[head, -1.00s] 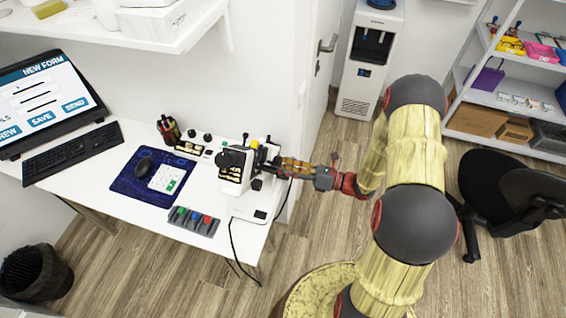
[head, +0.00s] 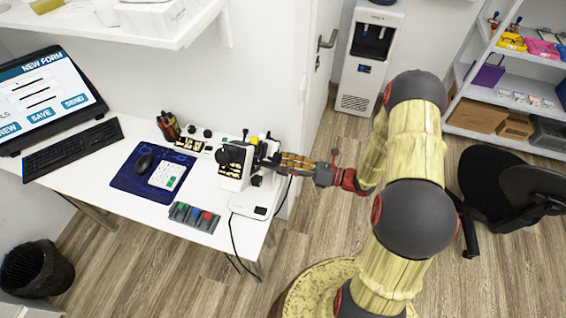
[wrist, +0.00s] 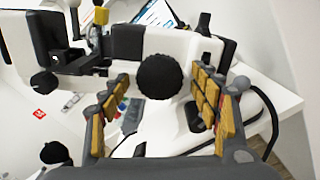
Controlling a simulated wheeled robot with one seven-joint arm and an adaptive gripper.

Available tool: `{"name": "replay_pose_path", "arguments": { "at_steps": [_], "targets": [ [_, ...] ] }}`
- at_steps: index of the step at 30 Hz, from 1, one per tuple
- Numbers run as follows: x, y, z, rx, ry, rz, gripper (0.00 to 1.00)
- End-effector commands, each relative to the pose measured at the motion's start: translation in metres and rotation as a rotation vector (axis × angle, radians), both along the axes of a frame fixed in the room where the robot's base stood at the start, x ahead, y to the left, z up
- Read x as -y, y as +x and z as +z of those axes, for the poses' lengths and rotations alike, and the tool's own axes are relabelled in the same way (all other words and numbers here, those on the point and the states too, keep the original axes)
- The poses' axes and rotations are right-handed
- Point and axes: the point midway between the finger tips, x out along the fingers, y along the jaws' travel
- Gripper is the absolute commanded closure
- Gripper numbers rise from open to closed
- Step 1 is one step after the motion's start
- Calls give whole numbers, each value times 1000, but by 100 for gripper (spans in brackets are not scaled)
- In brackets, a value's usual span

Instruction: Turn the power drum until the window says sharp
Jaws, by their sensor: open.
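The white and black eye-test instrument (head: 236,165) stands at the right end of the white desk, and its body (wrist: 140,45) fills the upper part of the wrist view. A black ribbed round drum (wrist: 165,76) on its near side looks like the power drum. My gripper (head: 279,158) is at the instrument's right side. In the wrist view my gripper (wrist: 162,88) is open, with one padded finger on each side of the drum. I cannot tell whether the pads touch it. No window text is readable in either view.
A grey tray with coloured buttons (head: 193,216), a blue mat (head: 130,181) and a keyboard (head: 75,148) lie on the desk. A black cable (head: 232,240) hangs over its front edge. A black chair (head: 500,185) stands at right on open floor.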

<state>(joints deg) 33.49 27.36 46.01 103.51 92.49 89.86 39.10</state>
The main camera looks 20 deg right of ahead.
Motion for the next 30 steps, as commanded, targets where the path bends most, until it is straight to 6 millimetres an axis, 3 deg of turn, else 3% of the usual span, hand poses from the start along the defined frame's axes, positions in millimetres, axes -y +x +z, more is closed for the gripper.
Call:
{"name": "replay_pose_path", "arguments": {
  "at_steps": [5, 19, 30],
  "targets": [
    [14, -8, 0, 0, 1, -4, 37],
    [82, -58, 0, 0, 1, -4, 37],
    [97, -70, 0, -1, 1, 0, 37]
  ]
}}
